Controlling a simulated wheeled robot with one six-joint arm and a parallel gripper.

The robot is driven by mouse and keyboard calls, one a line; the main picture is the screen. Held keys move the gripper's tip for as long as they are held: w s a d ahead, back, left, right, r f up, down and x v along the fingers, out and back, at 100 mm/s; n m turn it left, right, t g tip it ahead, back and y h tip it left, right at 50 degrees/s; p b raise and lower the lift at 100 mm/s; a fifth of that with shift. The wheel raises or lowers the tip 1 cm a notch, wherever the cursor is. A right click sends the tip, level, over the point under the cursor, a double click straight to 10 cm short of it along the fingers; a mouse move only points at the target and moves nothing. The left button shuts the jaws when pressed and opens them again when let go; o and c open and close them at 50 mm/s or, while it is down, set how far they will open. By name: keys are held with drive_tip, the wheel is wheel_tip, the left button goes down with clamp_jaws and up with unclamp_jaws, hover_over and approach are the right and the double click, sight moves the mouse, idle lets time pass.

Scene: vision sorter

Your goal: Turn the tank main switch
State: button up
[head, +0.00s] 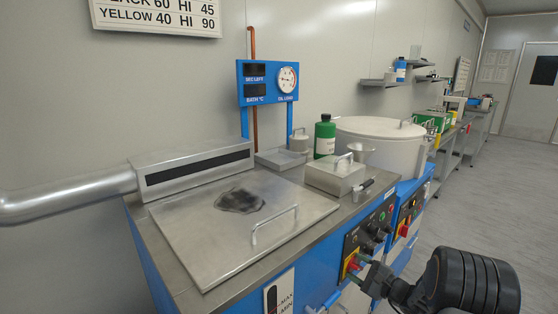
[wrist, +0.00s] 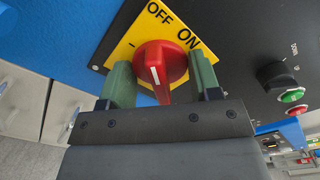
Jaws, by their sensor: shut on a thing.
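The tank main switch is a red rotary knob (wrist: 163,62) with a white line on it, on a yellow plate (wrist: 128,48) marked OFF and ON in the wrist view. OFF is at the top of the plate and ON at its right. My gripper (wrist: 162,78) has one green-padded finger on each side of the knob and is shut on it. In the head view the yellow plate (head: 347,267) is low on the front panel of the near tank, and my gripper (head: 362,264) reaches it from the right. I cannot tell for sure which label the knob points to.
The black panel carries a black knob, a green button (wrist: 291,95) and a red button (wrist: 296,110) to the right. A metal lid (head: 215,245) with a handle covers the near tank. A green bottle (head: 325,137) and a large round vessel (head: 375,150) stand behind.

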drive_tip(key=shift+f+n+b, duration=0.1)
drive_tip(key=shift+n+b, duration=1.7)
drive_tip(key=shift+b, duration=1.25)
drive_tip(key=shift+n+b, duration=2.2)
drive_tip(key=shift+b, duration=1.55)
drive_tip(key=o, duration=0.9)
drive_tip(key=b+v, duration=0.1)
drive_tip(key=v, duration=0.7)
